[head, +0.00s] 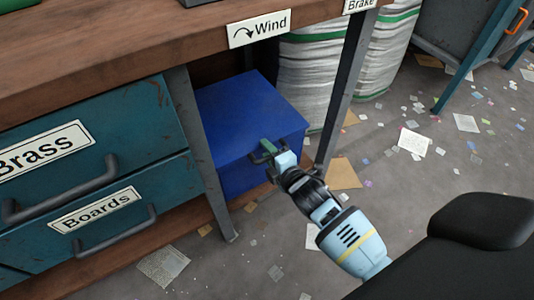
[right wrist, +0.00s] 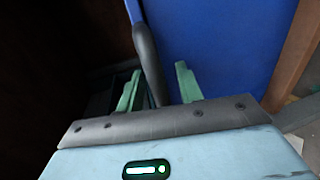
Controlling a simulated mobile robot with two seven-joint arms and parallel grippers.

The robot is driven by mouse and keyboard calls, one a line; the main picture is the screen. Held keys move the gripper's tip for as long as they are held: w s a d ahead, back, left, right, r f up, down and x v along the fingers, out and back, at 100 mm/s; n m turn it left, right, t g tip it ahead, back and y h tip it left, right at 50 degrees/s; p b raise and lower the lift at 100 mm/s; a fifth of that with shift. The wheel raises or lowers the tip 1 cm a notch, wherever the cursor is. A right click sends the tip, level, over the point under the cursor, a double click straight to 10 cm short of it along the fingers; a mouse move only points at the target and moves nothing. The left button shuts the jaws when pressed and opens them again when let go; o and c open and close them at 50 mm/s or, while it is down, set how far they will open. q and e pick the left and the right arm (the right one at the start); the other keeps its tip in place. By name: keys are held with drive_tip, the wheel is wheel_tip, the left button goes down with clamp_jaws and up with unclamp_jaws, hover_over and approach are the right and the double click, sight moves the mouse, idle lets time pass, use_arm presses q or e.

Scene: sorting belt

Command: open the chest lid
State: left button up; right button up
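My right gripper (head: 266,150) is at the lid's front edge in the head view. In the right wrist view its two green fingers (right wrist: 158,88) are apart, with a dark grey handle bar (right wrist: 147,55) passing between them. A gap shows between the bar and the right finger, so the gripper is open around the handle. The blue chest face (right wrist: 225,45) fills the upper right of that view. In the head view the gripper hides most of the handle. My left gripper is not in view.
The workbench top (head: 130,42) overhangs the chest. A bench leg (head: 200,150) stands left of it and another leg (head: 345,90) right. Teal drawers (head: 150,115) are at left, white sacks (head: 310,75) behind. Scattered papers (head: 413,142) lie on the open floor at right.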

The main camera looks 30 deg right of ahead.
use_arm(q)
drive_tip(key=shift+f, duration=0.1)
use_arm(e)
drive_tip(key=shift+w, duration=0.2)
drive_tip(key=shift+c, duration=0.2)
drive_tip(key=c, duration=0.7)
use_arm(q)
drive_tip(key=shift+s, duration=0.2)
use_arm(e)
drive_tip(key=shift+s+f, duration=0.1)
clamp_jaws()
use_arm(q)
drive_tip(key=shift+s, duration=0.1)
